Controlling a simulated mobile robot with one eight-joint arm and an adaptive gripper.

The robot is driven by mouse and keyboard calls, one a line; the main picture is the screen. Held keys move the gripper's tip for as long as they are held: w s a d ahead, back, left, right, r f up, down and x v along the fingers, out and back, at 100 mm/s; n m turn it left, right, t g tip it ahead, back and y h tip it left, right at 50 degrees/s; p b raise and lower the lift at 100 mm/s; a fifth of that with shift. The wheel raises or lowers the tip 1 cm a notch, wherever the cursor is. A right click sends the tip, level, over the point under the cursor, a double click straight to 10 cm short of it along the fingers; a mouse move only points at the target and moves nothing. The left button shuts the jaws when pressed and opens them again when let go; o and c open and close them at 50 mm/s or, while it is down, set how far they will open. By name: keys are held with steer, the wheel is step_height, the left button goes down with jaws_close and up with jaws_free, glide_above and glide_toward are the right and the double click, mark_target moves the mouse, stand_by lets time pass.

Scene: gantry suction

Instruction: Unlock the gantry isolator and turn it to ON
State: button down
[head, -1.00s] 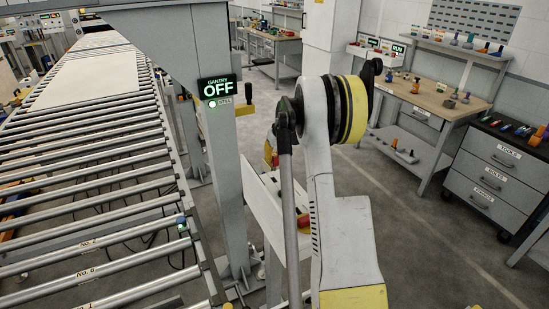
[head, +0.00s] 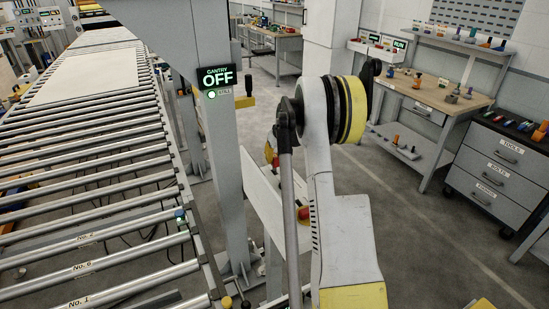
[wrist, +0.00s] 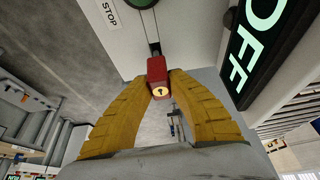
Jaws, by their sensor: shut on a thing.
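In the wrist view a small red block like a padlock (wrist: 156,70), with a brass keyhole face, sits between the yellow fingertips of my gripper (wrist: 159,84). The fingers are shut on its sides. A dark bar or shackle runs from its top toward a grey panel (wrist: 172,22); whether it is locked cannot be told. The gantry sign (head: 218,79) reads OFF with a green lamp beneath, and its OFF letters also show close on the right in the wrist view (wrist: 252,45). My gripper is not clearly visible in the head view. The isolator handle cannot be clearly identified.
A roller conveyor (head: 90,180) fills the left. A grey post (head: 228,180) stands beside it.

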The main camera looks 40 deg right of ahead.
mark_target(275, 164)
steer(key=shift+f+b, duration=1.25)
steer(key=shift+f, duration=0.55)
steer(key=c, duration=1.3)
jaws_free()
steer(key=shift+r, duration=0.1)
steer(key=shift+r, duration=0.1)
steer(key=v, duration=1.2)
steer(key=shift+o, duration=0.4)
steer(key=shift+a, duration=0.1)
